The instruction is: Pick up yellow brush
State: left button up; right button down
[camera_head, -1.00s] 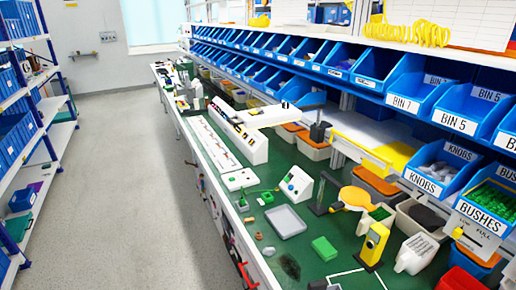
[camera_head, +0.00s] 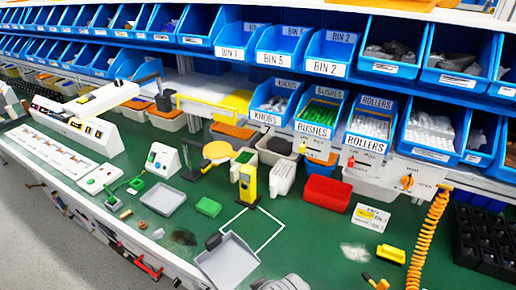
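A small yellow block-like object with a dark edge (camera_head: 391,254), which looks like the yellow brush, lies on the green bench top at the lower right. It is too small for me to make out bristles. Neither of my grippers can be made out in the head view. A grey-white shape (camera_head: 281,284) at the bottom edge is cut off and unclear.
A grey dustpan-like tray (camera_head: 228,262) lies near the front edge. White debris (camera_head: 355,252) lies left of the yellow block, a white-yellow box (camera_head: 371,217) behind it. An orange coiled cord (camera_head: 428,235) hangs to its right, before black bins (camera_head: 485,238). A red bin (camera_head: 327,193) stands farther back.

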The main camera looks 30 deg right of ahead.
aim_at(389, 253)
jog(key=z, duration=2.6)
jog(key=i+l+z, duration=0.1)
jog(key=z, duration=0.3)
jog(key=i+z, duration=0.2)
jog(key=z, duration=0.15)
jog(key=i+z, duration=0.2)
jog(key=z, duration=0.2)
